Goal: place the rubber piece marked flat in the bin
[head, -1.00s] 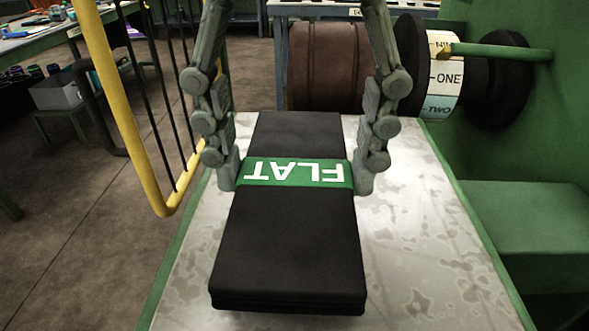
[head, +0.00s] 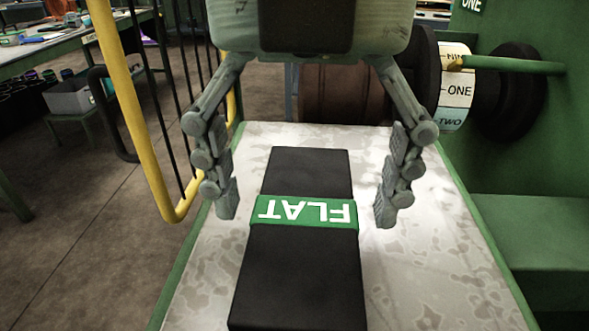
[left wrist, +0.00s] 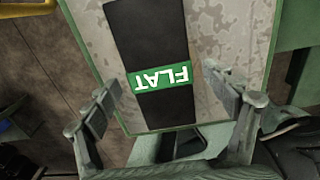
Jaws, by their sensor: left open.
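The rubber piece (head: 303,275) is a long black slab with a green band (head: 303,213) lettered FLAT. It lies lengthwise on the pale, blotched metal top (head: 430,270), and the band's letters appear upside down. My left gripper (head: 305,212) is open above it, one finger on each side of the band with a gap to both sides. The left wrist view also shows the piece (left wrist: 150,45) between the spread fingers. Its near end runs out of the head view. My right gripper is not in view. I cannot make out a bin for certain.
A yellow rail with dark bars (head: 135,110) stands along the left edge. A brown drum (head: 345,95) and a dial marked ONE and TWO (head: 455,90) stand behind. A green cabinet (head: 530,220) closes off the right. The metal top is clear beside the piece.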

